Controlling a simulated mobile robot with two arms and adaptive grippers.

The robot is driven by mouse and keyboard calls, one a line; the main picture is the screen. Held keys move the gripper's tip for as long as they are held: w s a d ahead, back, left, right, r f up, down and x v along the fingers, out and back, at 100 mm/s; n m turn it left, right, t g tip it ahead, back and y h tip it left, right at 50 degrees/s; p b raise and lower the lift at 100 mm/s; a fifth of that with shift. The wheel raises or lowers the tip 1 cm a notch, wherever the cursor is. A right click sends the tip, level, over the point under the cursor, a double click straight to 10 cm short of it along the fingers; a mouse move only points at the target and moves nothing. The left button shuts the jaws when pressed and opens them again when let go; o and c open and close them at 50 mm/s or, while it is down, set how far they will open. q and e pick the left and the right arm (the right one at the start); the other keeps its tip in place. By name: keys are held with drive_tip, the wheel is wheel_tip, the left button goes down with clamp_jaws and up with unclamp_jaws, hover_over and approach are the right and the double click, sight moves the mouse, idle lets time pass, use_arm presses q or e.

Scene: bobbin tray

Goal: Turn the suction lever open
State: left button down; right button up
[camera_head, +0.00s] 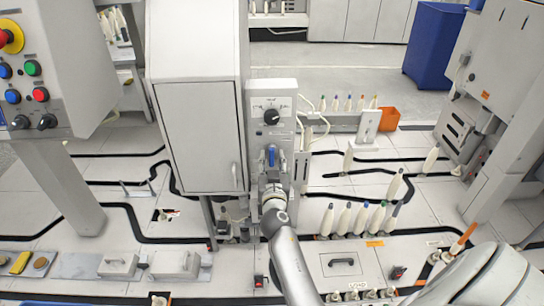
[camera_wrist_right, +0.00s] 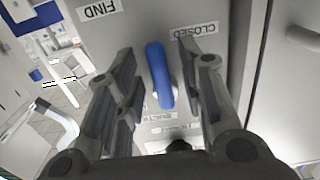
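The blue suction lever (camera_head: 271,155) is on the front of a grey panel (camera_head: 287,92) with a black knob, beside a tall cabinet. In the right wrist view the lever (camera_wrist_right: 158,72) is between my gripper's two fingers, with space visible on both sides. A "CLOSED" label (camera_wrist_right: 197,33) appears upside down near the right fingertip. My right gripper (camera_wrist_right: 157,52) is open around the lever and does not look closed on it. In the head view my right gripper (camera_head: 271,188) is just below the lever, its fingers small and hard to make out. My left gripper is not in view.
A tall grey cabinet (camera_head: 197,120) stands directly left of the panel. Cream bobbins (camera_head: 344,218) stand in rows to the right. A button console (camera_head: 58,75) is at the upper left.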

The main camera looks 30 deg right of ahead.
drive_tip(key=shift+a+r, duration=0.1)
drive_tip(key=shift+c, duration=0.2)
clamp_jaws()
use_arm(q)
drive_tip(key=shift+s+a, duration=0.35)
